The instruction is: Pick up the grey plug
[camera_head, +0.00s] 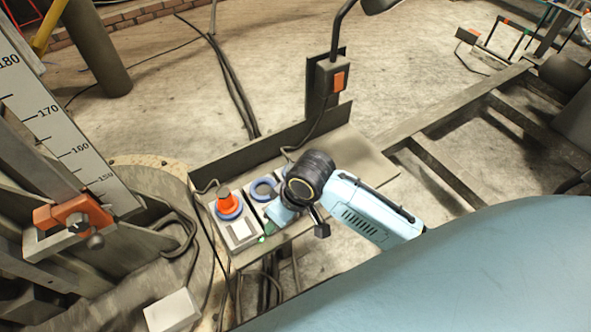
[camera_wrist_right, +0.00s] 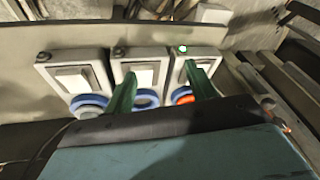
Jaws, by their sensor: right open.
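Several blue-ringed sockets sit in a row of pale switch boxes (camera_head: 240,234). An orange plug (camera_head: 228,203) stands upright in the left one in the head view; its orange also shows at the right in the wrist view (camera_wrist_right: 183,96). The middle blue ring (camera_head: 264,189) shows no plug standing in it. My right gripper (camera_wrist_right: 160,69) is open, its green fingers straddling the middle box (camera_wrist_right: 145,73). My right arm hides the box beyond it in the head view. My left gripper is not in view.
The boxes sit on a grey shelf (camera_head: 352,160) with a raised back plate. A lamp post with an orange switch (camera_head: 339,80) rises behind. Cables hang at the left. A ruled column (camera_head: 50,120) with an orange clamp (camera_head: 72,212) stands further left.

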